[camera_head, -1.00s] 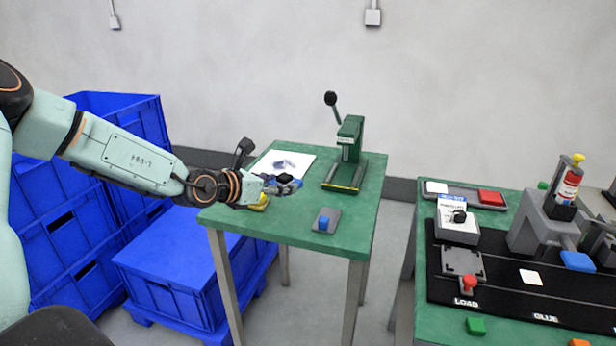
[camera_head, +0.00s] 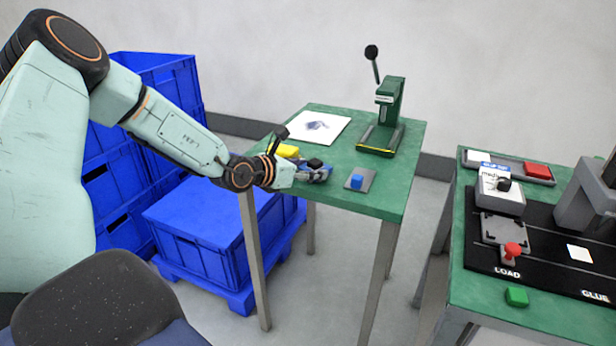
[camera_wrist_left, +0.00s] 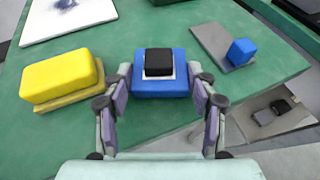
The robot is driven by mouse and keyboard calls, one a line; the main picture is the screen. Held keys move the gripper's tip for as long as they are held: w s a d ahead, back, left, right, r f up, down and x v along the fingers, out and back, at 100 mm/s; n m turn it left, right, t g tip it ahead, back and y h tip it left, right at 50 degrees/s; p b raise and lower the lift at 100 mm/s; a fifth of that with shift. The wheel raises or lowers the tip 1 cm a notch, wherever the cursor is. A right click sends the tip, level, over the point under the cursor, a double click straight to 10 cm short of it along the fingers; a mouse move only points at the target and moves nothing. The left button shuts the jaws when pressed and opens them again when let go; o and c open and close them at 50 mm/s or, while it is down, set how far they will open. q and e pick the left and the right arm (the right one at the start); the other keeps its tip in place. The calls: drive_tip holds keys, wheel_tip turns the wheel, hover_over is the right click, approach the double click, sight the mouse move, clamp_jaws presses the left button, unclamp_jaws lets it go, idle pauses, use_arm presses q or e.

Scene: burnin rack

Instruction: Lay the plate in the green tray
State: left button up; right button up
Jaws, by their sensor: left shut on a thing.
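My left gripper (camera_head: 314,171) is over the near part of the green-topped table. It is shut on a blue block (camera_wrist_left: 164,86), which shows between the two fingers in the left wrist view. A black block (camera_wrist_left: 159,62) sits on the blue block, with a thin pale edge under it. A flat white sheet or plate with a dark print (camera_head: 319,127) lies at the table's back left; I cannot tell whether it is the task's plate. I cannot make out a green tray. My right gripper is out of view.
A yellow block (camera_wrist_left: 58,76) lies left of my gripper. A small blue block on a grey plate (camera_head: 357,182) lies to its right. A green lever press (camera_head: 386,118) stands behind. The right table (camera_head: 560,322) holds a grey tray (camera_head: 508,166). Blue crates (camera_head: 205,232) stand at left.

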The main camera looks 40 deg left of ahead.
use_arm(q)
drive_tip(key=shift+w+f, duration=0.1)
drive_tip(key=shift+f, duration=0.25)
drive_tip(key=shift+f, duration=0.1)
drive_tip(key=o, duration=1)
drive_tip(key=shift+o, duration=0.6)
